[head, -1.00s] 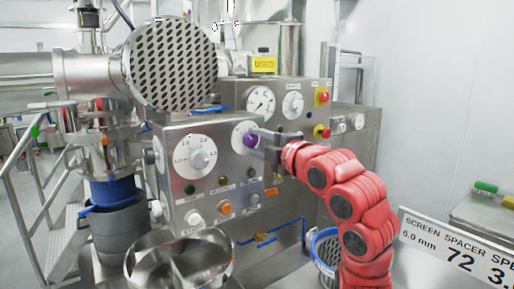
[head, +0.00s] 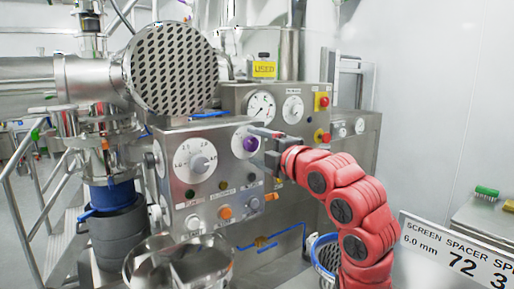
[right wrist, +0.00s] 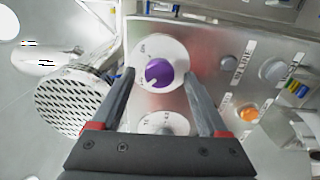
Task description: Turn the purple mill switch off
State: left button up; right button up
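The purple mill switch (head: 250,143) is a round knob on a white dial on the front of the steel control panel. It also shows in the right wrist view (right wrist: 158,73), between and beyond my fingers, with a pale mark toward its lower left. The dial's small lettering is hard to read. My right gripper (head: 268,146) is open, its two dark fingers spread just in front of and to the right of the switch. In the right wrist view the fingertips (right wrist: 160,76) stand apart from the knob on both sides. My left gripper is not in view.
A larger white dial (head: 196,161) is left of the switch, with orange (head: 225,213) and white buttons below. A gauge (head: 261,107) and red emergency buttons (head: 322,101) are on the panel behind. The perforated round screen (head: 174,68) hangs at upper left. A steel bowl (head: 130,262) stands below.

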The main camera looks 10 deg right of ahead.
jog(key=shift+s, duration=0.1)
jog(key=b+v, duration=0.1)
jog(key=v, duration=1.6)
jog(key=shift+s+d, duration=0.1)
